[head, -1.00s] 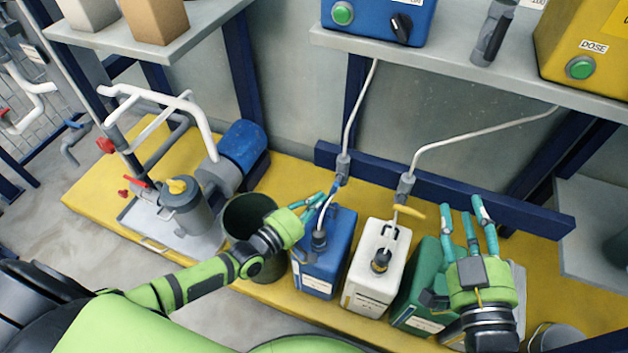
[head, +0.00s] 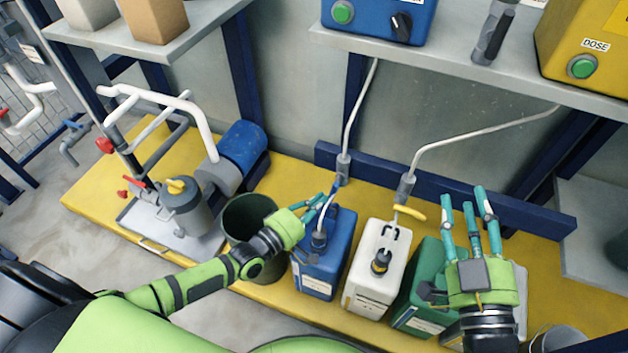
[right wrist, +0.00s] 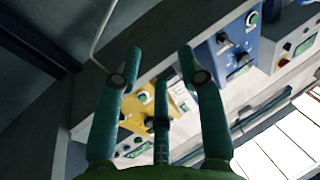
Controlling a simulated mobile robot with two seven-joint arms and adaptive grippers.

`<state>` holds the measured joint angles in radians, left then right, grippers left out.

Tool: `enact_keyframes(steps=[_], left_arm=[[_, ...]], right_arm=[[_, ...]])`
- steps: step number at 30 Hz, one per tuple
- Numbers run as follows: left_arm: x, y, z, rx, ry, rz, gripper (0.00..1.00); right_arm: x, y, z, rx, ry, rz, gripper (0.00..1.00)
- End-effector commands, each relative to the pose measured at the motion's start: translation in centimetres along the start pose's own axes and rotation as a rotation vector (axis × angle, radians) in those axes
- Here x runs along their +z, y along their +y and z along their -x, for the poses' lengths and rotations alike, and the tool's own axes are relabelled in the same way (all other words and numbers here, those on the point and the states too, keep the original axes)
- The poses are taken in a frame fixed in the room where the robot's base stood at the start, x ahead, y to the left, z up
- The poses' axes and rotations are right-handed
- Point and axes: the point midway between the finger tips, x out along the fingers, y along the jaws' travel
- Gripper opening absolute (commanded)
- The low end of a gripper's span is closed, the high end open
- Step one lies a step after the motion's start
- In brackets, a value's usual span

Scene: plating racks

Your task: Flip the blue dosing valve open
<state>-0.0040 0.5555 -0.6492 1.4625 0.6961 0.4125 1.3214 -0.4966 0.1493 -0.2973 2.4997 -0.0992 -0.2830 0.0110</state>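The blue dosing valve (head: 338,181) is a small blue part on the hose, under a grey fitting and above the blue canister (head: 325,255). My left gripper (head: 325,200) has its teal fingertips close beside and just below the valve, by the hose. Contact and finger gap are too small to tell, and the fingers partly hide the valve. My right gripper (head: 466,200) is over the green canister (head: 422,285), fingers spread and pointing up. In the right wrist view its fingers (right wrist: 160,85) stand apart with nothing between them.
A white canister (head: 375,275) stands right of the blue one, under a yellow valve lever (head: 409,212). A dark green bucket (head: 250,220) is behind my left wrist. A grey shelf (head: 450,60) with blue and yellow control boxes overhangs the back.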

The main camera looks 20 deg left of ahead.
Motion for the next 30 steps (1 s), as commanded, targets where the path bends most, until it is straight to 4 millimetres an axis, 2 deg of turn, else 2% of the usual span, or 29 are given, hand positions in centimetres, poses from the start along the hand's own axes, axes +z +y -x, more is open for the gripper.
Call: enact_keyframes(steps=[30], left_arm=[[0.0, 0.0, -0.1, 0.009, 0.001, 0.016, 0.00]], right_arm=[[-1.7, -0.3, 0.0, -0.009, 0.089, 0.004, 0.40]])
